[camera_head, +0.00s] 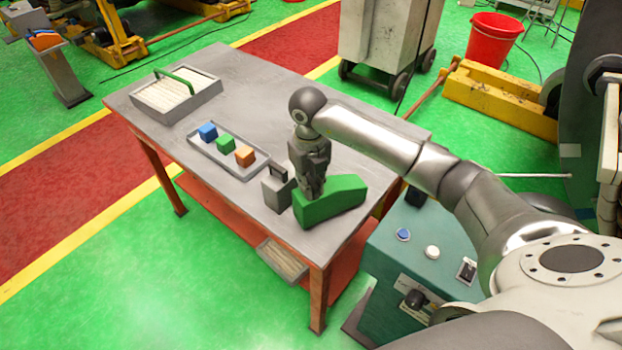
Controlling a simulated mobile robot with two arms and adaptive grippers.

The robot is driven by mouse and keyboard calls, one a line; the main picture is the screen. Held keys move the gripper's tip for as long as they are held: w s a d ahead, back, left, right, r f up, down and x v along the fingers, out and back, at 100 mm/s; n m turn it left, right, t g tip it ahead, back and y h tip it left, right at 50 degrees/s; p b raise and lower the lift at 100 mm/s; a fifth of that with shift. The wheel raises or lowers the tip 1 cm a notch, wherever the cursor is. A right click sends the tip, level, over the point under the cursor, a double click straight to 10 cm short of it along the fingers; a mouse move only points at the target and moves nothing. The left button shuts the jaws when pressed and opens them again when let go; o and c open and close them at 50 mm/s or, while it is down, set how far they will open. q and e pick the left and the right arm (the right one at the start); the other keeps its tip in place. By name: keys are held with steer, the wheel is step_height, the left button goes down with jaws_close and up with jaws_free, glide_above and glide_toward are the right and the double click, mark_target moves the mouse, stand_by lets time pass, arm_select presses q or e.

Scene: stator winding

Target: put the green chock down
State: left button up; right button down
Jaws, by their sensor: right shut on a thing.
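The green chock (331,203) is a wedge-like green block at the near right part of the grey metal table (240,92). My right gripper (314,190) points down at the chock's top, left of its middle, and is shut on it. The fingertips are partly hidden against the chock. The chock's underside is at or very close to the tabletop; I cannot tell whether it touches. My left gripper is not in view.
A grey block with a dark handle (277,190) stands just left of the chock. A tray (213,158) holds blue, green and orange cubes. A box with a green handle (178,97) stands at the far left. The table's right middle is clear. A teal control box (405,262) stands right.

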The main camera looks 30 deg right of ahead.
steer(key=shift+f, duration=0.15)
steer(key=shift+f, duration=0.2)
steer(key=c, duration=1.4)
jaws_free()
